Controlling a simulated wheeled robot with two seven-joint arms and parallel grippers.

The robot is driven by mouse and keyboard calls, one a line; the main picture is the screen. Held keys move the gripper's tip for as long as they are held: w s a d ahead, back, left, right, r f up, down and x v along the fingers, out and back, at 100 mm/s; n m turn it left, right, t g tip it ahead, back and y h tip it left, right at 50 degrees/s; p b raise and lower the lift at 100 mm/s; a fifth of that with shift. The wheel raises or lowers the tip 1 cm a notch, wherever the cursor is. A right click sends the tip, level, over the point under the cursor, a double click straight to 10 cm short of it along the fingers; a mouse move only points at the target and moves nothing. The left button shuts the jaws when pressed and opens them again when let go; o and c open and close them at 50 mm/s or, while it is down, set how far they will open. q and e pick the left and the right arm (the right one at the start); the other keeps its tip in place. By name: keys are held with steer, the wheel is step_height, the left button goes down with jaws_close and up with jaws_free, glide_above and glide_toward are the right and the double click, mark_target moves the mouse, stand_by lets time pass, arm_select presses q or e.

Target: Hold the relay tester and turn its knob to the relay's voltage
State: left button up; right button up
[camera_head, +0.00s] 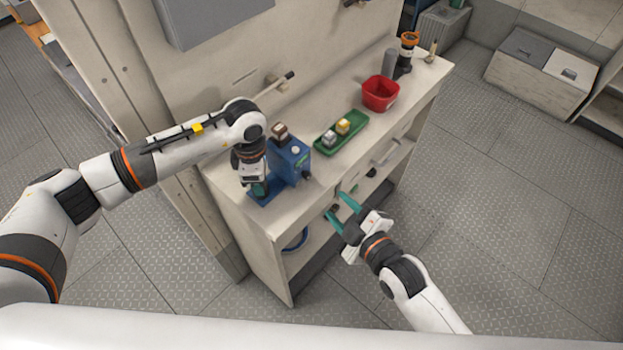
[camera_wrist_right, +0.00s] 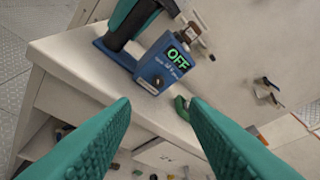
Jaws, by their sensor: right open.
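The blue relay tester (camera_head: 292,158) stands near the front end of the bench; in the right wrist view (camera_wrist_right: 148,66) its lit green display (camera_wrist_right: 178,57) reads OFF. A small dark knob (camera_wrist_right: 158,81) is on its face below the display. A brownish block, seemingly a relay (camera_head: 279,131), sits at its top; its marking is not legible. My left gripper (camera_head: 259,188) is at the tester's left side, over its blue base; its grip is partly hidden. My right gripper (camera_head: 340,209) is open and empty, apart from the tester, in front of the bench edge, with its teal fingers toward it.
A green tray (camera_head: 326,146) with two small blocks lies behind the tester. A red bin (camera_head: 381,94) and an orange-topped dark object (camera_head: 408,50) stand farther back. A handle bar (camera_head: 277,92) juts from the wall. The floor (camera_head: 480,210) at right is clear.

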mark_target(309, 178)
steer(key=x, duration=1.2)
steer(key=shift+s+a, duration=0.1)
steer(key=shift+s, duration=0.05)
jaws_close()
